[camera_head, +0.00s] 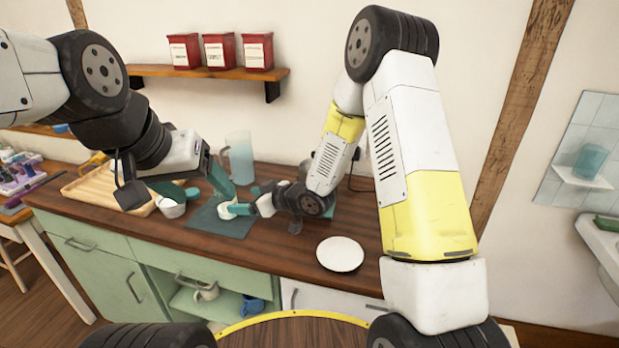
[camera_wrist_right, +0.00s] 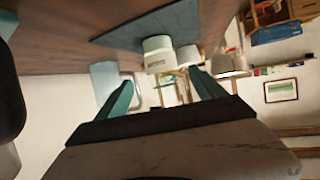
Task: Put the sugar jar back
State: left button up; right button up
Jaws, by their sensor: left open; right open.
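Three red labelled jars (camera_head: 221,51) stand in a row on the wall shelf (camera_head: 207,72); their labels are too small to read, so I cannot tell which is sugar. A small white container (camera_head: 233,228) is on the dark mat (camera_head: 208,219) on the counter. In the right wrist view, a white container with a label band (camera_wrist_right: 158,50) shows beyond the fingertips. My right gripper (camera_head: 243,209) is open beside the white container, with nothing visible between its fingers. My left gripper (camera_head: 196,186) is open above the mat's left side.
A clear pitcher (camera_head: 239,160) stands at the back of the counter. A wooden tray (camera_head: 88,190) and white cup (camera_head: 171,208) are to the left. A white plate (camera_head: 340,254) lies to the right, with bare counter around it.

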jog(key=s+d+r+m+t+h, duration=0.2)
jog(key=d+r+m+h, duration=0.4)
jog(key=d+r, duration=1.05)
jog(key=s+d+r+m+g+h, duration=0.1)
jog(key=s+d, duration=0.3)
jog(key=s, duration=0.8)
jog(key=s+d+r+m+g+h, duration=0.1)
jog(key=s+d+r+m+g, duration=0.1)
jog(key=s, duration=1)
jog(key=d+r+m, duration=0.1)
jog(key=d+r, duration=0.1)
jog(key=d, duration=0.1)
jog(key=shift+s+d+r+h, duration=0.15)
jog(key=shift+s+d+h, duration=0.15)
jog(key=shift+s+h, duration=0.1)
